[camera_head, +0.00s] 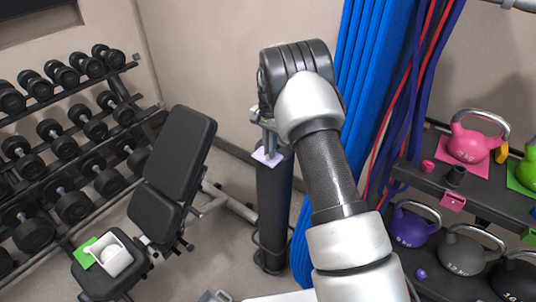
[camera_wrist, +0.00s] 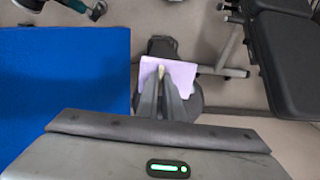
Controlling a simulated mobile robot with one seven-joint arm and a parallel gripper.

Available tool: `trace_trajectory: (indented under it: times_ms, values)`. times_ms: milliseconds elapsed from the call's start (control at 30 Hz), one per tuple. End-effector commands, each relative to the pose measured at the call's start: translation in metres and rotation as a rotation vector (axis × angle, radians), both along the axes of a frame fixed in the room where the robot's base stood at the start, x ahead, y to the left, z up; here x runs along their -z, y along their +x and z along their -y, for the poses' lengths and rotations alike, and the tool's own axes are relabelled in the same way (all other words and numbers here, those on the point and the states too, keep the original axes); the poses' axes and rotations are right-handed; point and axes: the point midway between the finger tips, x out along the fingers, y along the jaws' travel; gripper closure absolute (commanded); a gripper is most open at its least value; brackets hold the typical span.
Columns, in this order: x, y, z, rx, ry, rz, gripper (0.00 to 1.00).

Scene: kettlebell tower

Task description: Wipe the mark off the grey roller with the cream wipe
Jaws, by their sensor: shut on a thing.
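My gripper (camera_wrist: 163,85) is shut, with a small cream piece (camera_wrist: 161,71) between its fingertips in the wrist view. It looks like the cream wipe, mostly hidden by the fingers. A lilac square (camera_head: 268,157) lies just under the fingertips and also shows in the wrist view (camera_wrist: 182,73). It sits at the top of an upright dark grey cylinder (camera_head: 273,210), below my gripper. I cannot tell whether the fingertips or the cream piece touch the square.
Blue mats (camera_head: 360,85) hang close to the right of my arm. A dumbbell rack (camera_head: 60,150) stands far left and a kettlebell shelf (camera_head: 430,160) at right.

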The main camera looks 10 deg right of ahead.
Motion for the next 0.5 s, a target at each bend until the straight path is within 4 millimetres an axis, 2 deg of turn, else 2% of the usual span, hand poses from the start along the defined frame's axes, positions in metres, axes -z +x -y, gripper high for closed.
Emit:
trace_trajectory:
  times_ms: [33,133,500]
  values:
    - [0.0053,-0.0055,0.0024,0.000,0.000,-0.008,1.00]
    - [0.0045,-0.0085,0.0050,-0.001,-0.001,-0.009,1.00]
    - [0.0031,-0.0066,0.0045,-0.001,-0.002,-0.007,1.00]
